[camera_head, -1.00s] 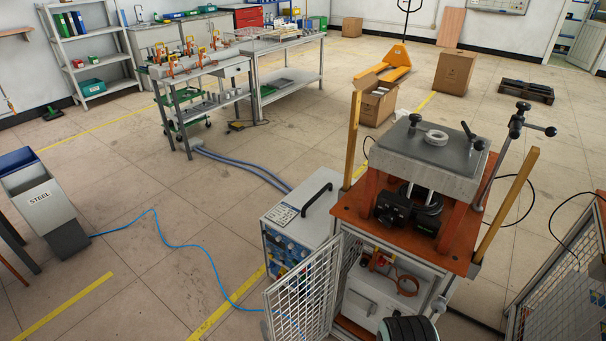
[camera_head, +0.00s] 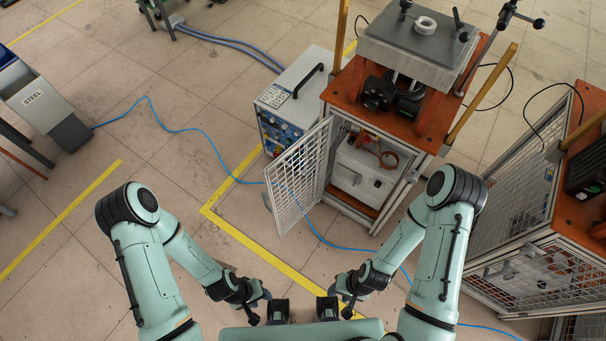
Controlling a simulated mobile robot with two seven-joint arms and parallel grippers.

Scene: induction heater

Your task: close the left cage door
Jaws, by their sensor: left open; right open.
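The left cage door (camera_head: 298,180) is a white wire-mesh panel in a grey frame. It stands swung open from the left front edge of the orange-topped heater cabinet (camera_head: 342,95). The cabinet's front is open and shows a white box (camera_head: 362,172) with a coiled orange tube inside. My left gripper (camera_head: 260,302) is open and empty at the bottom of the view, below the door and apart from it. My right gripper (camera_head: 345,300) is open and empty, to the right of the left one and also apart from the door.
A blue-and-grey control unit (camera_head: 290,108) stands just behind and left of the door. A second mesh cage (camera_head: 510,200) stands at the right. A blue cable (camera_head: 222,165) crosses the floor and passes under the door. Floor to the left, with yellow lines (camera_head: 60,220), is mostly clear.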

